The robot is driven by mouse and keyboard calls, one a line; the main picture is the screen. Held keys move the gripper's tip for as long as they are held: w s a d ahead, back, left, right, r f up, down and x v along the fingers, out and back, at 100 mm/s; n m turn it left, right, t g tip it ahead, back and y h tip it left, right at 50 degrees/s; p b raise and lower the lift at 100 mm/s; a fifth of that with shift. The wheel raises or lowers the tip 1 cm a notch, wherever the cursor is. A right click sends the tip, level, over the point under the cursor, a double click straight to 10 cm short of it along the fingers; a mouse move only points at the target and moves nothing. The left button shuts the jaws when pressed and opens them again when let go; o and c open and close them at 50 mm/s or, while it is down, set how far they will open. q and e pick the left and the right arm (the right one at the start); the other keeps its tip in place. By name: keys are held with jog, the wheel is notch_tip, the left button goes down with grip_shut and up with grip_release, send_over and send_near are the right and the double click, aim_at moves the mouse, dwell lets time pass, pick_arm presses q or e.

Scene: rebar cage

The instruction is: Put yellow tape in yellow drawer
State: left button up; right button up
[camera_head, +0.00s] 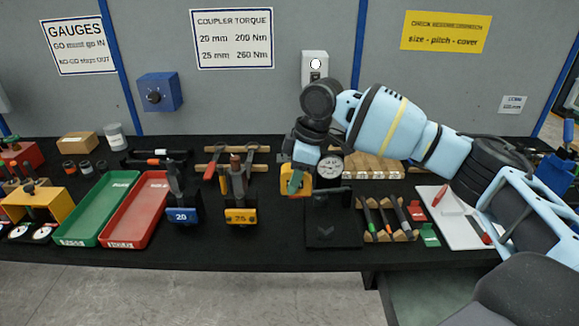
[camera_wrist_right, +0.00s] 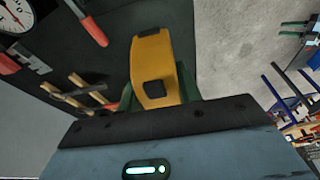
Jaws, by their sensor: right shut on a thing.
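The yellow tape (camera_head: 300,190), a rounded yellow case with a dark patch, is held in my right gripper (camera_head: 294,181) above the bench's middle. In the right wrist view the tape (camera_wrist_right: 153,60) sits between the green fingers of my right gripper (camera_wrist_right: 158,92), which are shut on it. No yellow drawer can be made out in either view. My left gripper is not in view.
A green tray (camera_head: 98,210) and a red tray (camera_head: 137,212) lie at the left. Tools with blue (camera_head: 182,216) and yellow (camera_head: 240,217) labels stand left of the gripper. A rack of several pens or gauges (camera_head: 390,218) and a white board (camera_head: 456,222) lie right. The bench's front strip is clear.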

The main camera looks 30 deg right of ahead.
jog(key=s+a+f+m+t+h, duration=0.1)
jog(key=s+a+f+m, duration=0.1)
jog(key=s+f+m, duration=0.4)
jog(key=s+a+f+m+t+h, duration=0.1)
jog(key=s+a+f+m, duration=0.2)
jog(key=s+f, duration=1.1)
notch_tip(320, 180, down, 2)
jog(key=m, duration=0.3)
jog(key=shift+f+h, duration=0.15)
jog(key=shift+h, duration=0.15)
jog(key=shift+d, duration=0.1)
jog(key=shift+s+f+b, duration=0.15)
jog(key=shift+f+b, duration=0.15)
jog(key=shift+f, duration=0.35)
